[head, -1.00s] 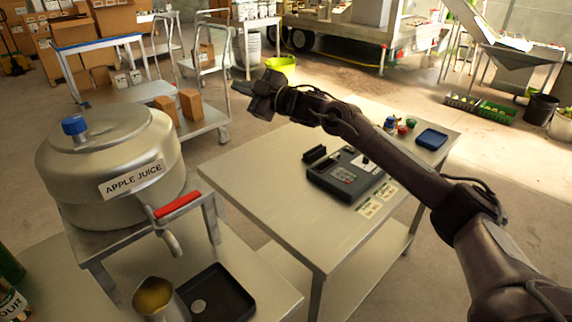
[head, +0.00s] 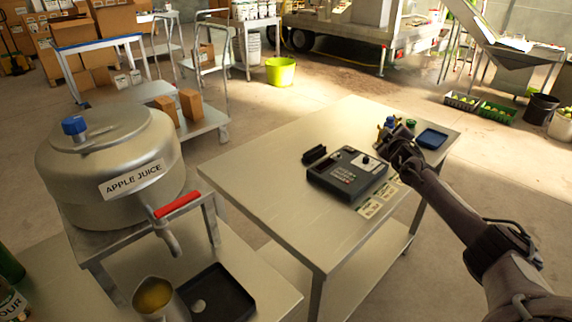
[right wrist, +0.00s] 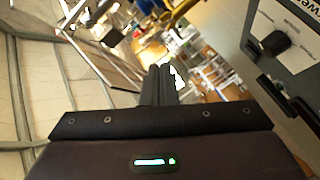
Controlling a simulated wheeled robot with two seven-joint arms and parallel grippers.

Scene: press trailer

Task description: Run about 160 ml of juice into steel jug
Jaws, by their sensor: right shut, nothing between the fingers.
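The large steel APPLE JUICE tank (head: 95,190) with a blue cap stands at the left in the head view. Its tap has a red lever (head: 178,205) above a downturned spout (head: 172,243); I see no stream from it. The steel jug (head: 165,312) stands upright in front of the spout, beside a black tray (head: 235,305). Amber juice shows inside the jug; its level in ml cannot be read. My right gripper (head: 388,132) is shut and empty above the far right of the middle table, well away from tap and jug. Its closed fingers (right wrist: 160,85) show in the right wrist view.
The middle steel table (head: 260,180) holds a black box with a dial (head: 345,178), small cards (head: 378,202) and a blue tray (head: 432,139). Small coloured items are partly hidden behind my right gripper. A cart with cardboard boxes (head: 191,104) stands behind. The table's left half is clear.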

